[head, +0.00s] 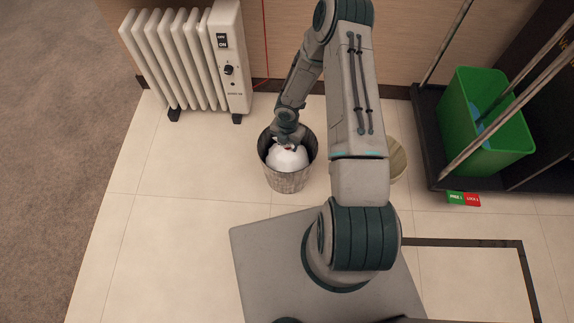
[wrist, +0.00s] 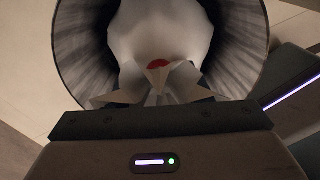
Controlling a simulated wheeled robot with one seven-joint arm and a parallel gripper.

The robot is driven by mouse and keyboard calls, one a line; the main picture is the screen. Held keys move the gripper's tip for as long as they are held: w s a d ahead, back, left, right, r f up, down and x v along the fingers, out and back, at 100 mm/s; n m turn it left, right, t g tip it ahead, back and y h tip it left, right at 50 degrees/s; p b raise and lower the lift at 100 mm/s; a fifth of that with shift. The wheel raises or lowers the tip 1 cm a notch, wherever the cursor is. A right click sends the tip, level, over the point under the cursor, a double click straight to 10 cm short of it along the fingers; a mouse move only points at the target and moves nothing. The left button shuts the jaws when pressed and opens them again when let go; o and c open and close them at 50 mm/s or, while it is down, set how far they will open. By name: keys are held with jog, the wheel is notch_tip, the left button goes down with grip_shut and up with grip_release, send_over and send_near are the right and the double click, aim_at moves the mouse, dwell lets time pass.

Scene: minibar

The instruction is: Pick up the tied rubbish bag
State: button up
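The white rubbish bag (head: 288,160) sits inside a round grey bin (head: 287,183) on the tiled floor. In the wrist view the bag (wrist: 165,35) has a red tie (wrist: 158,64) at its neck, with pointed white ends spread below it. The bin's ribbed inner wall (wrist: 85,50) curves around it. My gripper (head: 287,140) is at the bin's mouth, right over the bag's top. In the wrist view its dark front edge covers the lower part of the bag's ends. The fingers are hidden, so their grip does not show.
A white radiator (head: 185,58) stands against the wall behind the bin. A second, pale bin (head: 397,160) is partly behind my arm. A green bucket (head: 487,120) sits on a dark cart at the right. Floor left of the bin is clear.

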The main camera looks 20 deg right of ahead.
grip_shut()
jog(key=shift+r, duration=0.1)
